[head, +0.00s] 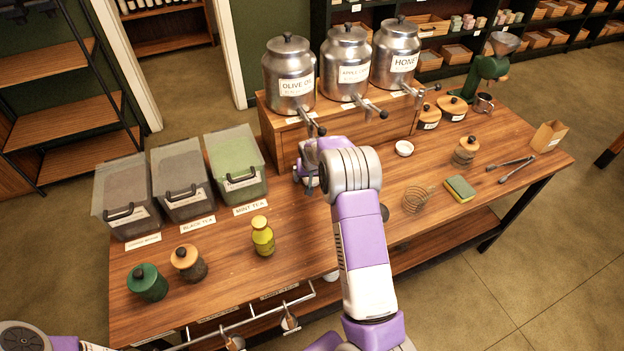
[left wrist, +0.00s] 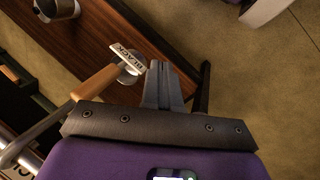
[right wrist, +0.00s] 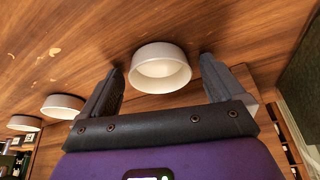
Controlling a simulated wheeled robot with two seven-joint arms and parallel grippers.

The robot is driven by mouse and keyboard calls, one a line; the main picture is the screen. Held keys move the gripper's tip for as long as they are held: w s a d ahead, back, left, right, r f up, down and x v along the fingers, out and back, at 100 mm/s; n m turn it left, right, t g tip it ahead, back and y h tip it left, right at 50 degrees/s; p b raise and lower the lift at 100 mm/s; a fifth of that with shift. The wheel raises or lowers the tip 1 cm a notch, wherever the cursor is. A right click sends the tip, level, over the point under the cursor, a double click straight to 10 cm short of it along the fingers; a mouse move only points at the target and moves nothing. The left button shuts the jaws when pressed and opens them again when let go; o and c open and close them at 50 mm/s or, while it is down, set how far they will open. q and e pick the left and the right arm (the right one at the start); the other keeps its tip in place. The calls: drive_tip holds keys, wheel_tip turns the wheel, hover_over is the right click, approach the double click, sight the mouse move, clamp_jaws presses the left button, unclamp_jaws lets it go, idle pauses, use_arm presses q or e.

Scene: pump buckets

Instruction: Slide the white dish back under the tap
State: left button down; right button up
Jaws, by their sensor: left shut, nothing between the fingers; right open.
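My right gripper (head: 308,184) is low over the table in front of the olive oil dispenser (head: 290,82), near its tap (head: 314,124). In the right wrist view it is open, with a white dish (right wrist: 160,68) between its fingers and gaps on both sides. That dish is hidden behind my gripper in the head view. Two more white dishes (right wrist: 62,106) (right wrist: 25,123) stand in a row to the left in the right wrist view. One white dish (head: 404,148) shows in the head view. My left gripper (left wrist: 163,68) is shut and empty, beside the table's front edge.
Tea bins (head: 184,176) stand at the left, with jars (head: 147,283) and a yellow bottle (head: 262,236) in front. A front rail (head: 255,317) holds hanging scoops. A whisk (head: 418,198), sponge (head: 460,188) and tongs (head: 511,163) lie on the right.

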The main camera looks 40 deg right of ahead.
drive_tip(key=shift+r, duration=0.4)
drive_tip(key=shift+s+a+r, duration=0.2)
drive_tip(key=shift+s+a, duration=0.05)
drive_tip(key=s+a, duration=0.2)
drive_tip(key=s, duration=0.1)
drive_tip(key=s+a, duration=0.2)
drive_tip(key=s, duration=0.1)
drive_tip(key=s+a+p, duration=0.1)
drive_tip(key=s+a, duration=0.1)
drive_tip(key=s, duration=0.2)
